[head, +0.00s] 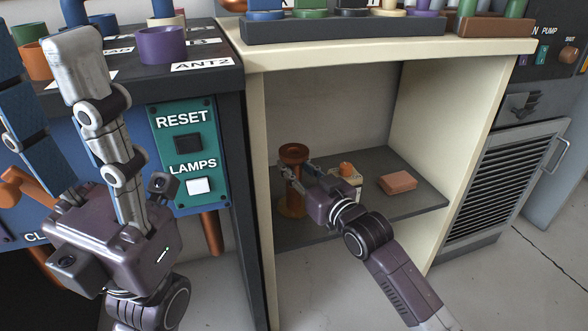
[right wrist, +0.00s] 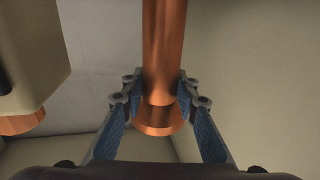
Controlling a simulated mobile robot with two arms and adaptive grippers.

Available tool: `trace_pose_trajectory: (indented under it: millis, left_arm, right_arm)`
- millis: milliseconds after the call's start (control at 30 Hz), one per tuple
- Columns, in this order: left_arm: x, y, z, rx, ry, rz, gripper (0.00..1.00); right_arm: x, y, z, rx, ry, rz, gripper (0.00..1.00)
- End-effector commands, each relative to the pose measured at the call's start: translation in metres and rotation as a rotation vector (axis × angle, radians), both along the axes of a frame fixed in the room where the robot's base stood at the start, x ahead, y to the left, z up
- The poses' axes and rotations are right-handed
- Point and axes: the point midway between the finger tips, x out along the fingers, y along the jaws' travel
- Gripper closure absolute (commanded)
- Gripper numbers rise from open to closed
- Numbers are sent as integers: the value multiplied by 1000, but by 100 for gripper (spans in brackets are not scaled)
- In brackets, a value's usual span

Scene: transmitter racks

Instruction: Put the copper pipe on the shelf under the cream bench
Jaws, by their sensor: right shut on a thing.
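The copper pipe (head: 292,207) is upright inside the cream bench (head: 255,120), at the left end of the grey shelf (head: 425,186). It has a flared upper end. My right gripper (head: 292,176) reaches in from the front right and is shut around the pipe just below that flare. The right wrist view shows the pipe (right wrist: 165,45) between the two blue-padded fingers (right wrist: 158,102). I cannot tell whether the pipe's foot touches the shelf. My left gripper (head: 45,85) is at the far left, with its fingers spread and nothing between them.
A cream box with an orange knob (head: 346,170) stands on the shelf right of the pipe. A pinkish block (head: 397,182) lies further right. Racks of coloured parts (head: 350,28) stand on the bench top. A dark console (head: 180,155) is left; a louvred cabinet (head: 505,185) is right.

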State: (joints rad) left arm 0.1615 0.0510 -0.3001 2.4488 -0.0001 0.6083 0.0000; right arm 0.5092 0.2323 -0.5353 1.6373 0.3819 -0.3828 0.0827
Motion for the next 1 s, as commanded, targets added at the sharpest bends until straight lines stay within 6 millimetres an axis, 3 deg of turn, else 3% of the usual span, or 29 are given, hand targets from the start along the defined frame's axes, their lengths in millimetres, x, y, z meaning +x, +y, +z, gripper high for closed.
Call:
trace_pose_trajectory:
  millis: [233, 267, 400, 733, 833, 1000]
  left_arm:
    - [0, 0, 0, -1, 1, 0, 55]
    - [0, 0, 0, -1, 1, 0, 55]
    - [0, 0, 0, -1, 0, 0, 55]
    - [0, 0, 0, -1, -1, -1, 55]
    - [-2, 0, 7, -3, -5, -2, 55]
    - [11, 1, -6, -1, 69, -2, 55]
  right_arm:
    - [0, 0, 1, 3, -5, 0, 100]
    - [0, 0, -2, 0, 0, 0, 69]
    - [0, 0, -2, 0, 0, 0, 55]
    - [0, 0, 2, 1, -1, 0, 55]
    - [-9, -6, 2, -1, 2, -1, 55]
    - [-35, -22, 3, -1, 3, 0, 55]
